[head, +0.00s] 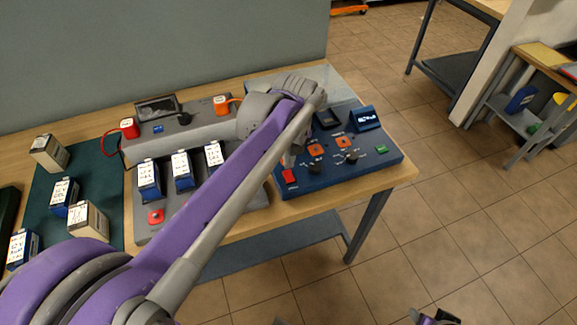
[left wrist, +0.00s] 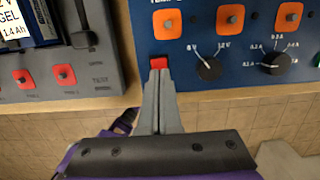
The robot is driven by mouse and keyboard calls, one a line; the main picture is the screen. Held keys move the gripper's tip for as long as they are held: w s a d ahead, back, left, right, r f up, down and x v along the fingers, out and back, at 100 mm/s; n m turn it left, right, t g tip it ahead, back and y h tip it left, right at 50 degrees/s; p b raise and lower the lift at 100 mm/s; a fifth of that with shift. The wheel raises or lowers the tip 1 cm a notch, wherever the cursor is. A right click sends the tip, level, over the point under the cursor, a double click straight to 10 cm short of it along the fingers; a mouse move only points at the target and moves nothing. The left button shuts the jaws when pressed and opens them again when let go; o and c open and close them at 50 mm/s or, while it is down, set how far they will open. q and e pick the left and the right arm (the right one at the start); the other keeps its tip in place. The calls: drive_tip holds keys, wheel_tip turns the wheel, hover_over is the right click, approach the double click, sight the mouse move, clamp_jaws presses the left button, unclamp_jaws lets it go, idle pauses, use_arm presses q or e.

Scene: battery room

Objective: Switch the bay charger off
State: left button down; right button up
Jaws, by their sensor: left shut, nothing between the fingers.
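The blue charger panel (head: 340,165) stands at the right end of the bench, with orange square buttons, two black knobs and a green button. A small red switch (head: 289,176) is at its front left corner; it also shows in the left wrist view (left wrist: 158,62). My left gripper (head: 290,160) is shut and empty, reaching down at that corner. In the left wrist view its fingertips (left wrist: 158,76) are right at the red switch's near edge; I cannot tell whether they touch. Part of what looks like my right gripper (head: 433,317) shows at the bottom edge.
A grey unit holding several blue batteries (head: 149,180) stands left of the charger, with a red button (head: 156,217). Behind it is a grey device with red and orange clamps (head: 129,128). More batteries stand on a green mat (head: 110,165).

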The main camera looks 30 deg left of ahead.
sight(289, 175)
use_arm(q)
drive_tip(key=shift+w+a+f, duration=0.1)
drive_tip(key=shift+a+f, duration=0.05)
drive_tip(key=shift+f, duration=1.35)
drive_tip(key=shift+f, duration=0.2)
drive_tip(key=shift+s+d, duration=0.3)
drive_tip(key=shift+d, duration=0.05)
drive_tip(key=shift+s+d+r, duration=0.1)
drive_tip(key=shift+s+d, duration=0.1)
drive_tip(key=shift+d, duration=0.05)
drive_tip(key=shift+r, duration=0.1)
